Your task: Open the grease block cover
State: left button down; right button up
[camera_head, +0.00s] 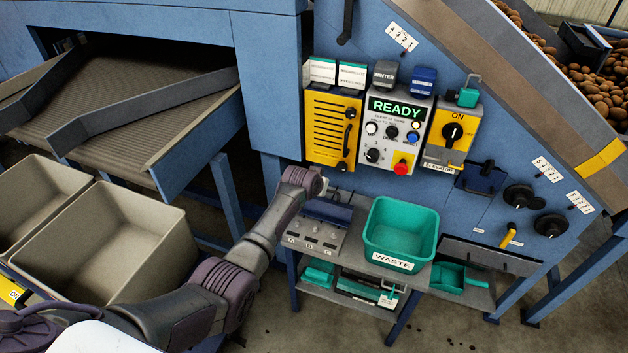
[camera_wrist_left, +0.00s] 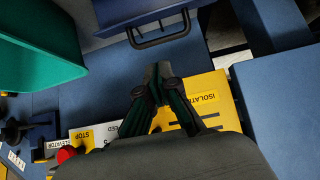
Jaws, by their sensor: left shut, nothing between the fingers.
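My left gripper (camera_head: 320,184) is shut and empty, in front of the control panel at the left edge of the waste bin. Its closed fingers also show in the left wrist view (camera_wrist_left: 157,80). Just below it in the head view is a dark blue cover-like part (camera_head: 328,211) behind a grey block (camera_head: 312,238) with small fittings and labels. In the wrist view a blue part (camera_wrist_left: 130,14) with a black handle (camera_wrist_left: 160,38) lies beyond the fingertips, apart from them. I cannot tell surely whether this is the grease block cover or how far it is open. My right gripper is not in view.
The teal waste bin (camera_head: 401,225) stands close to the right of the grey block. The panel holds a yellow isolator box (camera_head: 332,130), a READY display box (camera_head: 397,108) and a dark blue handled part (camera_head: 482,178). Beige crates (camera_head: 100,270) stand left of my arm.

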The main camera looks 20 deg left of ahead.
pick_arm(q)
jog(key=w+r+v, duration=0.1)
jog(key=v, duration=0.6)
jog(key=s+f+g, duration=0.2)
jog(key=s+f, duration=0.9)
jog(key=f, duration=0.4)
jog(key=s+f+g, duration=0.2)
jog(key=s+f, duration=0.9)
jog(key=f, duration=0.3)
jog(key=s+f+g, duration=0.1)
jog(key=s+f, duration=0.4)
jog(key=s, duration=0.7)
jog(key=s+a+f+m+g, duration=0.1)
jog(key=s+f, duration=0.4)
jog(key=s, duration=0.8)
jog(key=s+f+m+g, duration=0.1)
jog(key=s+f, duration=0.4)
jog(key=s, duration=0.8)
jog(key=shift+s+a+f+g, duration=0.25)
jog(key=shift+a+g, duration=0.15)
jog(key=shift+g, duration=0.1)
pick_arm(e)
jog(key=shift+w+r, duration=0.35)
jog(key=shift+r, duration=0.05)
